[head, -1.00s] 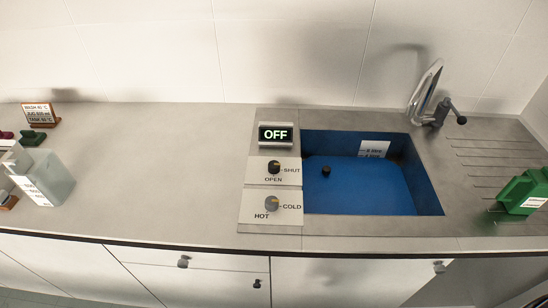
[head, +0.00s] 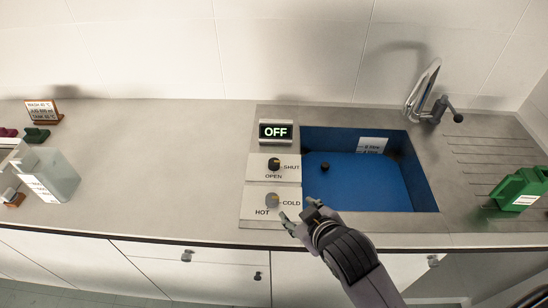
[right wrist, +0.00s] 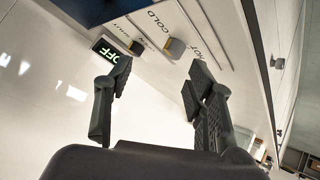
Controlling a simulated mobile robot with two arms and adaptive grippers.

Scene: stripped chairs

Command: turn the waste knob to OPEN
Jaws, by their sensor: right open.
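The waste knob (head: 274,164) is a small dark knob on the white plate marked SHUT at its right and OPEN below it, left of the sink; its pointer is too small to read surely. My right gripper (head: 298,211) is open and empty, at the front right of the HOT/COLD plate, apart from the waste knob. My left gripper is not in view.
The HOT/COLD knob (head: 271,200) sits just in front of the waste knob. A display reading OFF (head: 275,132) stands behind. The blue sink basin (head: 418,180) and faucet (head: 422,92) are to the right. The counter (head: 170,160) to the left is mostly clear.

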